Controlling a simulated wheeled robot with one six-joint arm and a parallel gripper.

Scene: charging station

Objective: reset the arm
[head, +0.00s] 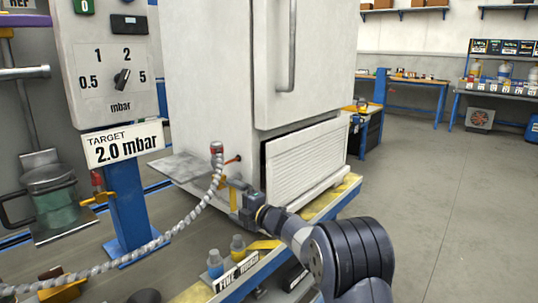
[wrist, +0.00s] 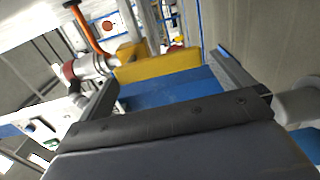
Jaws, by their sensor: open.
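My gripper (head: 238,188) is at the near left corner of a white fridge-like cabinet (head: 210,80). In the wrist view the two dark fingers of my gripper (wrist: 165,85) stand wide apart, and I see nothing clamped between them. A grey ribbed hose (head: 190,217) rises to a red-capped end (head: 217,149) just beyond my gripper. In the wrist view, a silver fitting with a dark red band (wrist: 88,68) lies outside the left finger. A yellow piece (wrist: 160,62) and a blue surface show past the fingers; whether they touch is unclear.
A panel with a mbar dial (head: 122,78) and a "TARGET 2.0 mbar" sign (head: 123,143) stands at left. A green-bodied jar (head: 55,205) stands below it. Small bottles (head: 238,245) are on the bench near my arm. The floor at right (head: 450,220) is clear.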

